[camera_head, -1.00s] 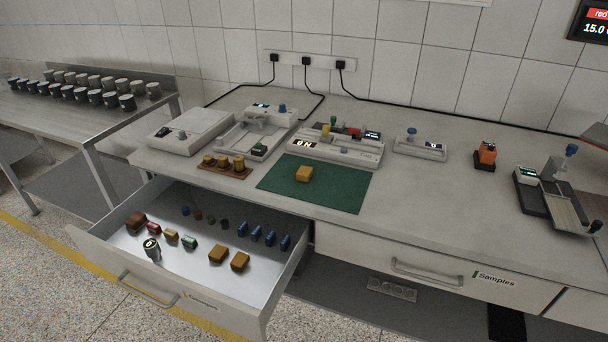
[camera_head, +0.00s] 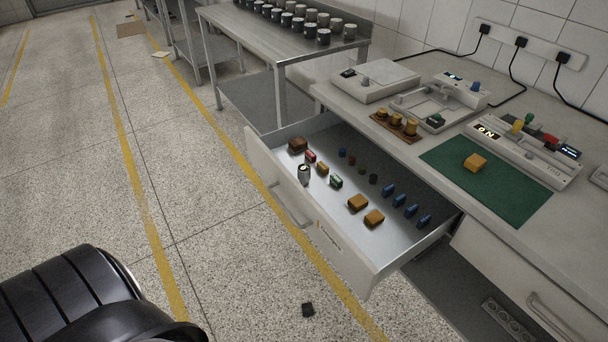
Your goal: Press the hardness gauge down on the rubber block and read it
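A small upright gauge with a pale round face and a grey body (camera_head: 304,174), likely the hardness gauge, stands near the front of the open drawer; its reading is too small to make out. An orange-brown block (camera_head: 475,162), likely the rubber block, lies on the green mat (camera_head: 512,199) on the bench. Two similar orange-brown blocks, one nearer the gauge (camera_head: 358,202) and one beside it (camera_head: 374,218), lie in the drawer. Neither gripper shows; a black rounded part at the lower left looks like my arm.
The open drawer (camera_head: 335,238) juts out from the bench and also holds several small coloured pieces. A steel table with cups is at the back. Floor at left is mostly clear.

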